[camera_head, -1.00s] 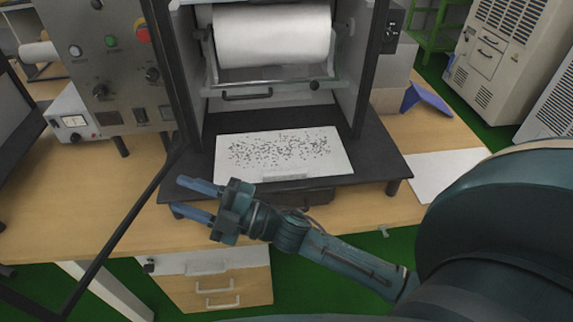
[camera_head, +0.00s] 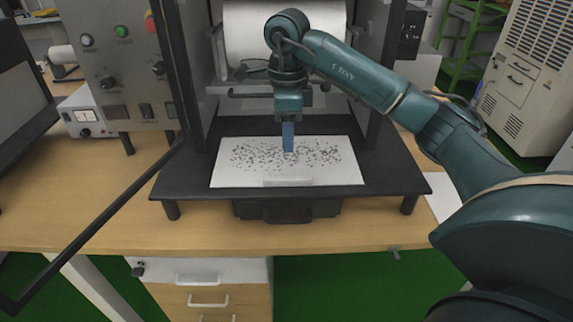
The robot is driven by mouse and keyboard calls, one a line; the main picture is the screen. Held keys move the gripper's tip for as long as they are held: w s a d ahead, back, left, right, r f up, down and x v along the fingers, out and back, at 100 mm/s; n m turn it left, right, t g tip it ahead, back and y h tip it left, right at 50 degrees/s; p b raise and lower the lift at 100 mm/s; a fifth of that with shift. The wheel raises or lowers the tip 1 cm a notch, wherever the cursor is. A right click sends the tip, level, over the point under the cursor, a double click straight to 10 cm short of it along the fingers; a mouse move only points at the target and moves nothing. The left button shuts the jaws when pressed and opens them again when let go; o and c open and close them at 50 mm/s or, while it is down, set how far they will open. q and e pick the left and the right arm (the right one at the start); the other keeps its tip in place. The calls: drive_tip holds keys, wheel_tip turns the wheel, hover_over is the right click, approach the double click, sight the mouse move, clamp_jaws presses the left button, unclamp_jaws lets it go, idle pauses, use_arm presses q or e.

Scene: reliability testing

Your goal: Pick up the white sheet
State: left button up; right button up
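The white sheet (camera_head: 240,177) with many small dark specks lies flat on the black platform at the machine's open front. A small pale strip shows at its front edge. My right gripper (camera_head: 288,145) points down over the middle of the sheet, towards its back half. Its blue fingers are seen edge-on, so I cannot tell whether they are open or shut, or whether the tips touch the sheet. The sheet looks flat and not lifted. My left gripper is not in view.
The black platform (camera_head: 185,187) stands on short legs on the wooden table (camera_head: 110,210). The machine's open door frame (camera_head: 100,220) juts out at the left. A white roller (camera_head: 245,45) hangs behind my gripper. Another white paper (camera_head: 441,196) lies at the right, partly hidden by my arm.

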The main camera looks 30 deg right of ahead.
hover_over(287, 178)
drive_tip(key=f, duration=0.6)
drive_tip(key=shift+s+a+f, duration=0.1)
drive_tip(key=shift+s+f, duration=0.05)
drive_tip(key=shift+s, duration=0.05)
drive_tip(key=shift+w+d+f, duration=0.1)
drive_tip(key=shift+f, duration=1.2)
drive_tip(key=shift+w+d+f, duration=0.1)
drive_tip(key=shift+f, duration=1.2)
drive_tip(key=shift+c, duration=0.6)
clamp_jaws()
